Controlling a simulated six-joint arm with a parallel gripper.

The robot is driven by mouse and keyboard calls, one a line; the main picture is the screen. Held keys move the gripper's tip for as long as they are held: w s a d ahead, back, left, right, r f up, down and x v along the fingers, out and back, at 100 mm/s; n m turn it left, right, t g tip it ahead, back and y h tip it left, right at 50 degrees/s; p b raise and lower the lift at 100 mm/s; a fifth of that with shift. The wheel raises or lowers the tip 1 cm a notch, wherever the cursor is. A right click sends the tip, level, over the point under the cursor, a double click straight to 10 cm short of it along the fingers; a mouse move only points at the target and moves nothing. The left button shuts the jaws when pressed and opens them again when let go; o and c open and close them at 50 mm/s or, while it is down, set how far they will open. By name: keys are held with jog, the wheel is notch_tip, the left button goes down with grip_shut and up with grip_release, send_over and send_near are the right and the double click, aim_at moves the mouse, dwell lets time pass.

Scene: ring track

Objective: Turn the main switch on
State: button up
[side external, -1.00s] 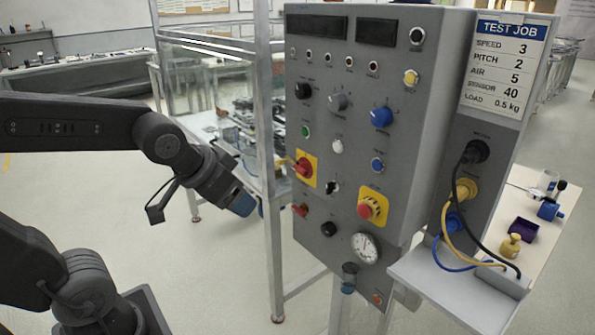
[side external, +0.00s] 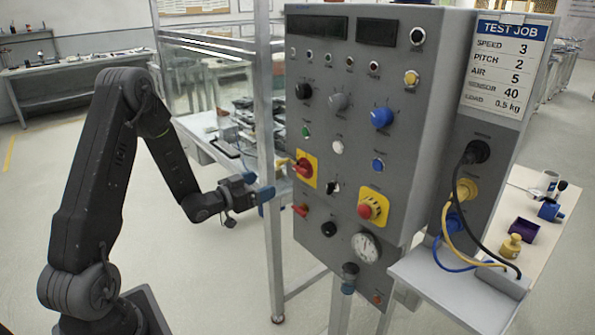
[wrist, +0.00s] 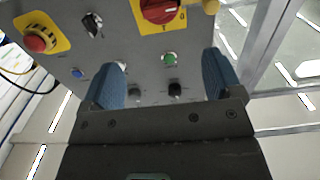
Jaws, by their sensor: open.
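The main switch (side external: 304,168) is a red rotary handle on a yellow plate at the left side of the grey panel. In the wrist view the red switch (wrist: 160,9) is at the top edge, partly cut off. Its marked setting cannot be read. My gripper (side external: 267,186) is just left of the panel, pointing towards it, slightly lower than the switch and apart from it. In the wrist view my gripper (wrist: 160,63) shows two blue fingers spread wide with nothing between them.
A red mushroom button (side external: 366,209) on a yellow plate sits lower right of the switch. A metal frame post (side external: 264,110) stands close behind my gripper.

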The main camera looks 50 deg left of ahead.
aim_at(298, 170)
jog(key=w, duration=1.3)
jog(key=shift+w+f, duration=0.1)
jog(key=shift+w, duration=0.25)
jog(key=shift+c, duration=0.3)
jog(key=c, duration=0.9)
jog(key=shift+o, duration=0.2)
